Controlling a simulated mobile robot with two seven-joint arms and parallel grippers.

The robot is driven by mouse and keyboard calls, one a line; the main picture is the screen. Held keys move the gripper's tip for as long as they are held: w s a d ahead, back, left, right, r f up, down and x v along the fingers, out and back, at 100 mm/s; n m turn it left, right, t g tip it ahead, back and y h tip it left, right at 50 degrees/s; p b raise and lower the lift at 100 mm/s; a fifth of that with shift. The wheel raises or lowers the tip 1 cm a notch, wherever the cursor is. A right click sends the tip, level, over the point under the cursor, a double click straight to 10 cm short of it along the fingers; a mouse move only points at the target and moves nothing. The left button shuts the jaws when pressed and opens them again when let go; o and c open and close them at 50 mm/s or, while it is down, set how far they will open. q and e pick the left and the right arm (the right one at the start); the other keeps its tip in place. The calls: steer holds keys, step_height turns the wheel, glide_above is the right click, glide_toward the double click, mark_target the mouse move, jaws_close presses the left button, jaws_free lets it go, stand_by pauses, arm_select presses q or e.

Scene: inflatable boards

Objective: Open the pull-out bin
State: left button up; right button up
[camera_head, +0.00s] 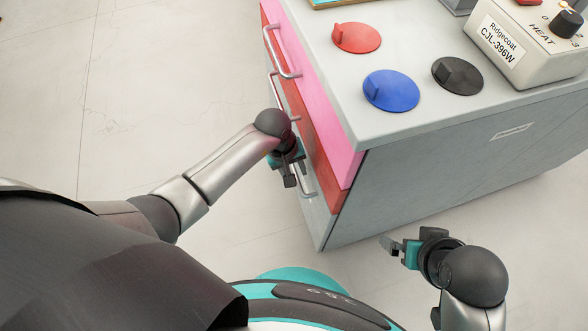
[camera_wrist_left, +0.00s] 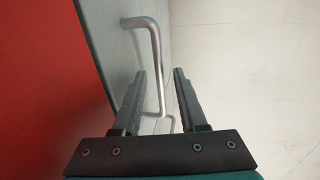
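The cabinet has a pink top drawer (camera_head: 312,85), a red drawer (camera_head: 325,165) below it and a grey lowest front (camera_head: 318,222), which I take to be the pull-out bin; all look shut. The grey front (camera_wrist_left: 112,40) carries a metal bar handle (camera_wrist_left: 156,55), largely hidden by my arm in the head view. My left gripper (camera_head: 290,180) is at this handle. In the left wrist view its fingers (camera_wrist_left: 160,80) are apart, with the bar running between them; I see no clear contact. My right gripper (camera_head: 388,243) is beside the cabinet, away from the handles; its finger gap is unclear.
The grey cabinet top (camera_head: 415,120) holds a red disc (camera_head: 357,37), a blue disc (camera_head: 391,91), a black disc (camera_head: 458,75) and a cream control box (camera_head: 525,45). The pale floor (camera_head: 150,90) left of the drawers is clear.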

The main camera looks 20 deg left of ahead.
arm_select(q)
jaws_close()
stand_by(1.2)
